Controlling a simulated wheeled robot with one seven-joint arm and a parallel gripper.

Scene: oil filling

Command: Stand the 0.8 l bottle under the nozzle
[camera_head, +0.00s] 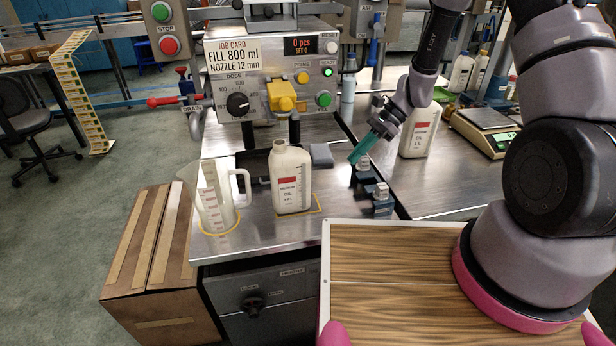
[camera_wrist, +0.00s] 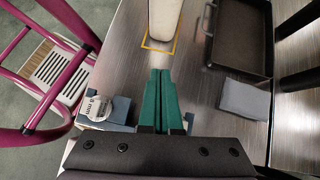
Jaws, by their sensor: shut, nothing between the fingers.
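The white bottle (camera_head: 291,182) with a red label, apparently the 0.8 l one, stands upright and uncapped inside a yellow outline on the steel bench. Its lower part shows at the top of the wrist view (camera_wrist: 164,20). The filling machine (camera_head: 262,78) stands behind it, with a yellow block on its front. The dark tray (camera_wrist: 238,38) lies behind the bottle; I cannot make out the nozzle tip itself. My gripper (camera_head: 356,157) is shut and empty, to the right of the bottle and apart from it. Its teal fingers also show in the wrist view (camera_wrist: 160,74).
A measuring jug (camera_head: 212,200) stands left of the bottle. Small fittings on blue-grey holders (camera_head: 382,201) stand at the right bench edge, below my gripper. A larger bottle (camera_head: 419,132) and a scale (camera_head: 486,126) stand farther right.

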